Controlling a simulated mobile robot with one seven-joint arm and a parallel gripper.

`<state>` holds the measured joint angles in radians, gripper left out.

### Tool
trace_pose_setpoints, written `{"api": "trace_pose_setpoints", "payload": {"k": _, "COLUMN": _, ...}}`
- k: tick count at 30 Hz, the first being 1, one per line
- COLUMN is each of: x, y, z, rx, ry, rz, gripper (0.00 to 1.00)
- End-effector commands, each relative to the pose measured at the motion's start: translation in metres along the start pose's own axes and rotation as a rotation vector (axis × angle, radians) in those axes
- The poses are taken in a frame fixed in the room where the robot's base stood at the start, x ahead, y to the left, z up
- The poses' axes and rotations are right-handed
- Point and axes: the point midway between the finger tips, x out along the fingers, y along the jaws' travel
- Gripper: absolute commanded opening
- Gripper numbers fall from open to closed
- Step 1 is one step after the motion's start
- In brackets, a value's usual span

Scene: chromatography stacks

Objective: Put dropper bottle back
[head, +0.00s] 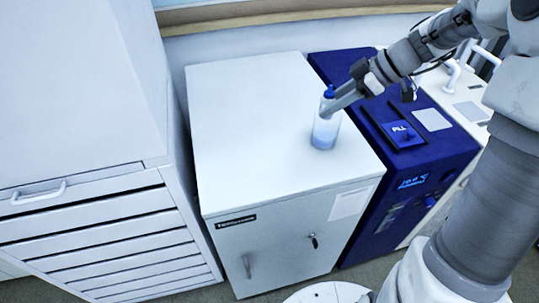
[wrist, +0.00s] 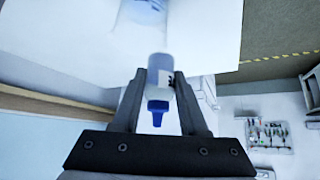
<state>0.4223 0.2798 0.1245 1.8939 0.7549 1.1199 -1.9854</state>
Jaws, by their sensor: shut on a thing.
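A dark blue machine (head: 375,225) with a display stands against the cabinet's right side. White equipment (head: 470,110) is beyond it. A white drawer unit (head: 100,225) stands at the left. The left and middle of the cabinet top are clear.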

Motion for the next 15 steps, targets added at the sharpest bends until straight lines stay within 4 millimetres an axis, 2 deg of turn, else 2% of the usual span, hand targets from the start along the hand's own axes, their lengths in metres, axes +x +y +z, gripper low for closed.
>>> {"api": "trace_pose_setpoints", "payload": {"k": 5, "x": 0.025, "y": -0.015, "z": -0.006, "rx": -0.002, "ry": 0.001, "rz": -0.005, "gripper": 0.34}}
{"api": "trace_pose_setpoints", "payload": {"k": 12, "x": 0.080, "y": -0.046, "z": -0.019, "rx": -0.002, "ry": 0.000, "rz": -0.006, "gripper": 0.34}}
{"api": "trace_pose_setpoints", "payload": {"k": 15, "x": 0.097, "y": -0.057, "z": -0.024, "rx": -0.002, "ry": 0.000, "rz": -0.004, "gripper": 0.34}}
